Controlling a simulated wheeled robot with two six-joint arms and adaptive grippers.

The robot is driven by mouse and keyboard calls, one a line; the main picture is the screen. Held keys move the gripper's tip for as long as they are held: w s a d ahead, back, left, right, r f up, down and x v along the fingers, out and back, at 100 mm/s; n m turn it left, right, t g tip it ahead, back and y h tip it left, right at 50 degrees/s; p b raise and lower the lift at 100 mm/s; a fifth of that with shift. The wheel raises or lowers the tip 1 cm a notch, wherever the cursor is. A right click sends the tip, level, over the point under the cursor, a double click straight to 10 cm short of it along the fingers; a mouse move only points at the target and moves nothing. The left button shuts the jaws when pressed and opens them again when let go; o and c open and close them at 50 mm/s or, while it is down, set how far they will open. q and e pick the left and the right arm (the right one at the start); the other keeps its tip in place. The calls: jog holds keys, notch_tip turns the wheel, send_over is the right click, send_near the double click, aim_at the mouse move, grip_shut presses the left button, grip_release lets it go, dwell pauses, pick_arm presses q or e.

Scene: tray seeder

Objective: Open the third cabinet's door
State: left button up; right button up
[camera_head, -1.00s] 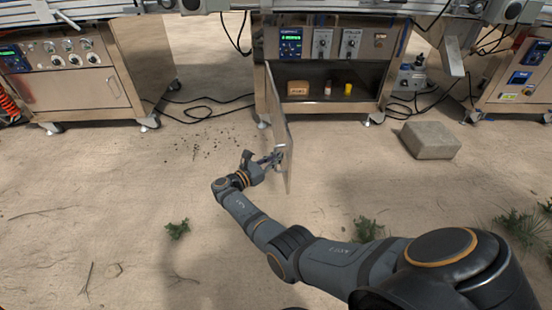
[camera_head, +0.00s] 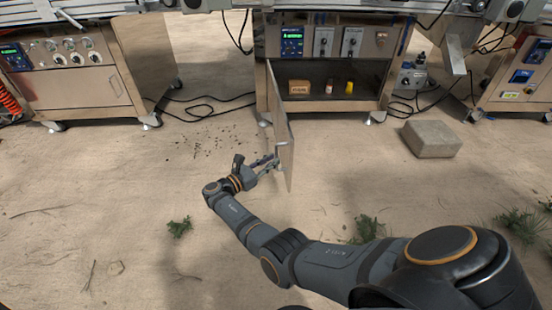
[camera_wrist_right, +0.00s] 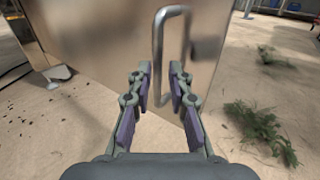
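The middle cabinet (camera_head: 385,85) has its door (camera_head: 283,130) standing wide open, seen nearly edge-on, hinged at the cabinet's left side. The door's metal bar handle (camera_wrist_right: 158,50) shows on its outer face in the right wrist view. My right gripper (camera_head: 270,165) is at the left of the door, by the handle. In the right wrist view the gripper's fingers (camera_wrist_right: 160,78) are apart, with the handle's lower part between them and clear space on both sides. My left gripper is not in view.
Inside the cabinet are a brown box (camera_head: 299,87), a small bottle (camera_head: 329,87) and a yellow item (camera_head: 349,87). A stone block (camera_head: 431,139) lies to the right. Another cabinet (camera_head: 75,90) stands left with its door shut. Cables and small plants lie on the sandy ground.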

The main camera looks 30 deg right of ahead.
jog(key=a, duration=0.4)
jog(key=shift+s+a, duration=0.2)
jog(key=shift+s, duration=0.15)
